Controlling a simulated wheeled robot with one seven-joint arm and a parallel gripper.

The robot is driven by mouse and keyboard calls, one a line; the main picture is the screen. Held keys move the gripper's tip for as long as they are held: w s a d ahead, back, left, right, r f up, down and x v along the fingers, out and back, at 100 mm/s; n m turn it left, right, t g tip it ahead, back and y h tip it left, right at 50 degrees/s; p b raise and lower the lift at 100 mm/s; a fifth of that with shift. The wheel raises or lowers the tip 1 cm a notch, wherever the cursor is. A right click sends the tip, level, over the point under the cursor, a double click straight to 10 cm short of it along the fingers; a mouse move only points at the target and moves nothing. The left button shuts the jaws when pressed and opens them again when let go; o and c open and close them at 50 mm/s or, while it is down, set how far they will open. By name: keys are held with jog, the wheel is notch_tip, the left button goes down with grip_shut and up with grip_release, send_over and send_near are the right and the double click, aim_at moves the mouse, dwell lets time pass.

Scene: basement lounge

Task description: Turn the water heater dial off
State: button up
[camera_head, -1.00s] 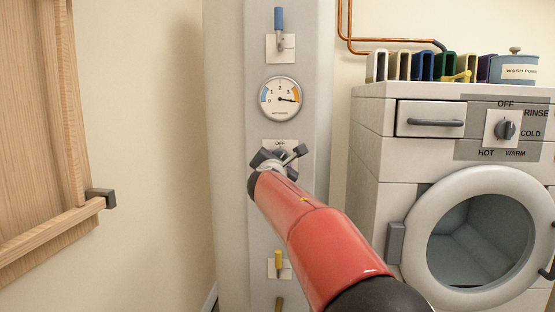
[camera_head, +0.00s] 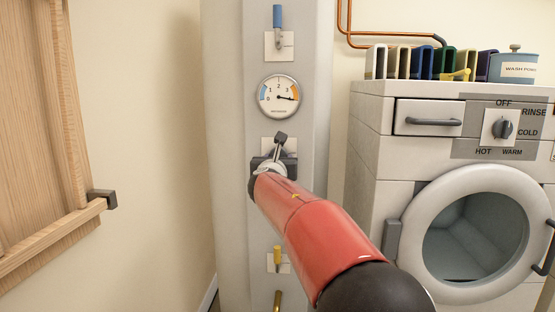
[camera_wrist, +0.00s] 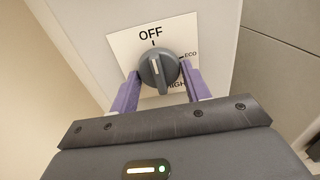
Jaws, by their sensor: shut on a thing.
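The water heater (camera_head: 230,150) is a tall pale unit in the head view. Its dark grey dial (camera_wrist: 157,72) sits on a white plate (camera_wrist: 125,48) marked OFF at the top, ECO at the right and HIGH below that. The dial's ridge and white line point up, close to the OFF mark. My gripper (camera_wrist: 160,82) is shut on the dial, with one purple finger on each side. In the head view my gripper (camera_head: 270,160) covers the dial and most of its plate.
A round gauge (camera_head: 279,97) and a blue-handled lever (camera_head: 278,18) are above the dial. A yellow-handled lever (camera_head: 277,256) is below. A washing machine (camera_head: 375,225) stands at the right, and a wooden panel (camera_head: 35,120) is at the left.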

jog(key=shift+f, duration=0.15)
jog(key=o, duration=1)
jog(key=shift+c, duration=0.2)
jog(key=shift+s, duration=0.1)
jog(key=s+b, duration=0.1)
jog(key=s, duration=0.6)
jog(key=shift+s+a+b, duration=0.15)
jog(key=shift+s+b, duration=0.15)
jog(key=shift+b, duration=0.05)
